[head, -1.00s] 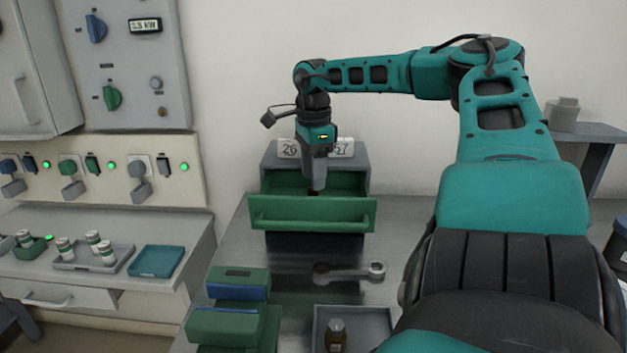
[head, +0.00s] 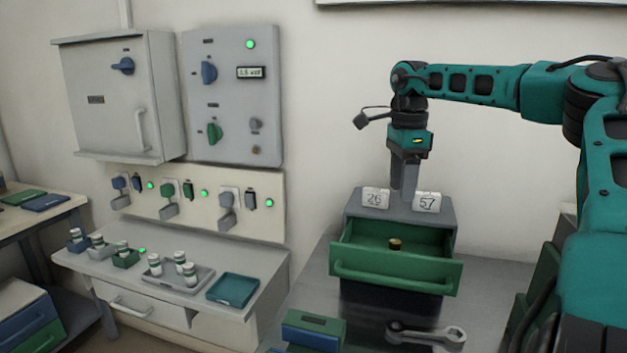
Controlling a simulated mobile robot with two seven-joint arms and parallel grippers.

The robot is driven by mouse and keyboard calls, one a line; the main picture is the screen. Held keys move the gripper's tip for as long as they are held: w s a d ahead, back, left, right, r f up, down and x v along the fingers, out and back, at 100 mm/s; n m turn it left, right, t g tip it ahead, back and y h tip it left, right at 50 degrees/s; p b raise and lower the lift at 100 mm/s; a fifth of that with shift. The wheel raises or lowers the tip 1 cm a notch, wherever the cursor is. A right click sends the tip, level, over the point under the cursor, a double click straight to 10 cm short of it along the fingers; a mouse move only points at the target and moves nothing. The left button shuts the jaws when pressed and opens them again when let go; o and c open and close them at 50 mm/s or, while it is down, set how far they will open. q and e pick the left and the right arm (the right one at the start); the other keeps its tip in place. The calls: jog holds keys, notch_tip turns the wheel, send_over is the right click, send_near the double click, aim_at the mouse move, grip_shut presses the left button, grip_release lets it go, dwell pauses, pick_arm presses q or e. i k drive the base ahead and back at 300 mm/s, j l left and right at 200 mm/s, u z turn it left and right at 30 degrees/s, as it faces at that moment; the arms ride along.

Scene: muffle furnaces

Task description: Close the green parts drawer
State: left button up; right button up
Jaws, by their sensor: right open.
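The green parts drawer (head: 394,269) stands pulled out of a small grey cabinet (head: 448,211) on the metal bench. Its front panel and bar handle face me. A small brass-coloured piece (head: 395,244) sits inside the drawer on its green floor. My right gripper (head: 403,190) is open and points down above the cabinet top, between two number cards marked 26 (head: 375,197) and 57 (head: 427,202). It is clear of the drawer and the brass piece. My left gripper is not in view.
A wrench (head: 426,334) and a green-and-blue box (head: 313,329) lie on the bench in front of the drawer. Left are a side counter with a teal tray (head: 232,290), a grey tray with jars (head: 178,278) and a wall control panel (head: 232,95). My right arm fills the right side.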

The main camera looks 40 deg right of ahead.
aim_at(426, 261)
jog(key=k+j, duration=0.15)
jog(key=j, duration=0.15)
jog(key=k+j, duration=0.1)
jog(key=j, duration=0.25)
jog(key=k+j, duration=0.15)
jog(key=j, duration=0.15)
jog(key=k+j, duration=0.15)
jog(key=j, duration=0.15)
